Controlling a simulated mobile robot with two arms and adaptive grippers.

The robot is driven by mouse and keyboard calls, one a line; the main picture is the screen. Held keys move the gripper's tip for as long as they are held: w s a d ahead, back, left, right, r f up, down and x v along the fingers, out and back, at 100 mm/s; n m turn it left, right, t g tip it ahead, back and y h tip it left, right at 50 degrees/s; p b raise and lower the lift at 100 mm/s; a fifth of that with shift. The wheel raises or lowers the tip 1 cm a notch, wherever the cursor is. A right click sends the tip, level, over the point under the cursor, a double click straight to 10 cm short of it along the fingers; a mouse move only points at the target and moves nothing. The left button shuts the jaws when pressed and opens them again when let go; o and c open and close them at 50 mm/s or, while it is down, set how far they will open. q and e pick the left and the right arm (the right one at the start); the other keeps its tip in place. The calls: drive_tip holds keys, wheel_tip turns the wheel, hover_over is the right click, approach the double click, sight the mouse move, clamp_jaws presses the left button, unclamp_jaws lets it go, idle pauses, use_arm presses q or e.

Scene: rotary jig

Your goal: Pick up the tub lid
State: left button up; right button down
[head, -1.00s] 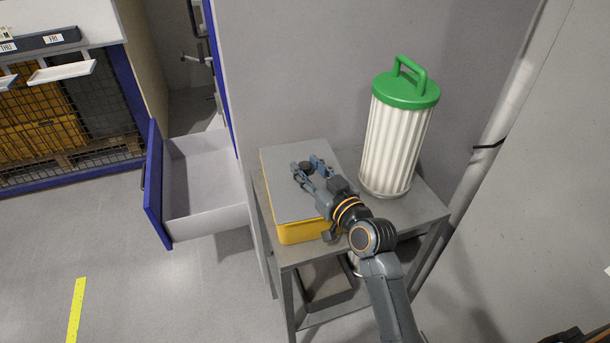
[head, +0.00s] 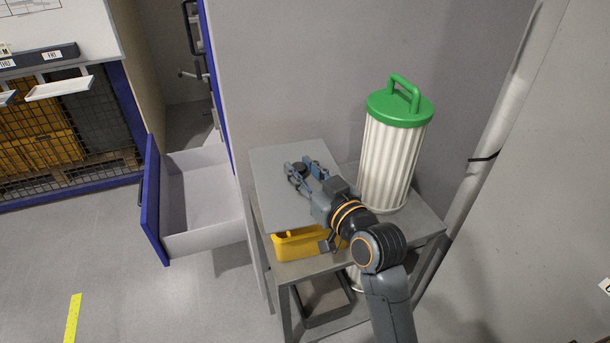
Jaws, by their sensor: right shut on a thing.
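The tub lid (head: 271,189) is a flat grey plate with a dark round knob near its middle. My right gripper (head: 302,170) is shut on the knob. The lid is raised above the yellow tub (head: 296,247), with a gap showing at the front edge. The tub stands on a grey metal stand (head: 419,220); my right wrist and the lid hide most of it. My left gripper is not in view.
A white pleated filter (head: 389,165) with a green handled cap stands on the stand right of my right arm. A blue-fronted drawer (head: 152,198) hangs open to the left. A wall rises behind the stand, and a pipe (head: 497,130) runs at the right.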

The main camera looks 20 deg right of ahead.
drive_tip(key=s+a+r, duration=0.1)
drive_tip(key=s, duration=0.1)
drive_tip(key=s+a+r, duration=0.1)
drive_tip(key=s, duration=0.1)
drive_tip(key=s+a+r, duration=0.1)
drive_tip(key=s+r, duration=0.1)
drive_tip(key=shift+s, duration=0.4)
drive_tip(key=s+a+r+p, duration=0.1)
drive_tip(key=p, duration=0.1)
drive_tip(key=shift+s+r+p, duration=0.15)
drive_tip(key=shift+s+p, duration=0.05)
drive_tip(key=shift+p, duration=0.1)
drive_tip(key=shift+s+p, duration=0.35)
drive_tip(key=shift+p, duration=0.15)
drive_tip(key=shift+s, duration=0.15)
